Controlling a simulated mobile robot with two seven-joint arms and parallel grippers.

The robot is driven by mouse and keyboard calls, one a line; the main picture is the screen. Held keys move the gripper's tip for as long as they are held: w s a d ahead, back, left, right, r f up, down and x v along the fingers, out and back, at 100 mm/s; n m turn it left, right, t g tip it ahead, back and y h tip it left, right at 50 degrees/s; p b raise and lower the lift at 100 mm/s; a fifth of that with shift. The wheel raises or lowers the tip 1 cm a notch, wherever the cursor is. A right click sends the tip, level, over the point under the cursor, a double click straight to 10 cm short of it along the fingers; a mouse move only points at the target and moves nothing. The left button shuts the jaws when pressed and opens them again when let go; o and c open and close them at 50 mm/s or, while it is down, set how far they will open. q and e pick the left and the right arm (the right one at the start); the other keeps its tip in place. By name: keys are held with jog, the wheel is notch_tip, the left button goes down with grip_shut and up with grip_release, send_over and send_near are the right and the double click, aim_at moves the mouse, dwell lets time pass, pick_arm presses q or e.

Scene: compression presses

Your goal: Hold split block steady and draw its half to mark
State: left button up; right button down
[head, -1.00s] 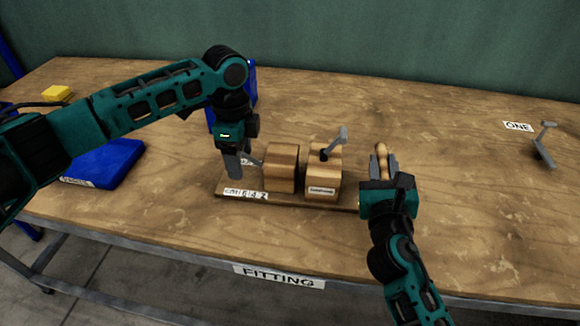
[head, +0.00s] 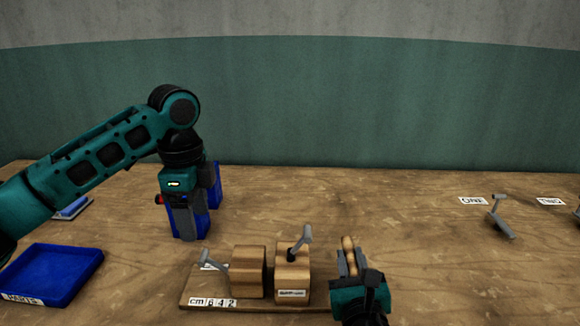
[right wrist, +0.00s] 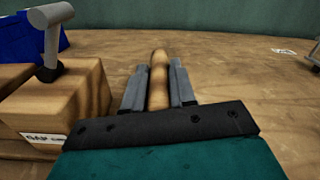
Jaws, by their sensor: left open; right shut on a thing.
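The split block stands on a wooden base board (head: 197,286) as a left half (head: 249,271) and a right half (head: 292,274), with a narrow gap between them. A strip reading "cm 6 4 2" lies at the board's front left. The right half carries a small label and a grey lever (head: 301,240); another grey lever (head: 215,265) sits left of the left half. My right gripper (right wrist: 158,85) is shut on a turned wooden handle (right wrist: 158,78), right of the block. My left gripper (head: 188,226) is open and empty, behind and left of the block, apart from it.
A blue bin (head: 215,187) stands behind my left gripper, partly hidden. A blue tray (head: 50,275) lies at the front left. A loose grey lever (head: 499,217) rests at the right near tags marked ONE (head: 473,201) and TWO (head: 551,202). The table between is clear.

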jog(key=c, duration=0.8)
grip_release()
jog(key=shift+c, duration=0.2)
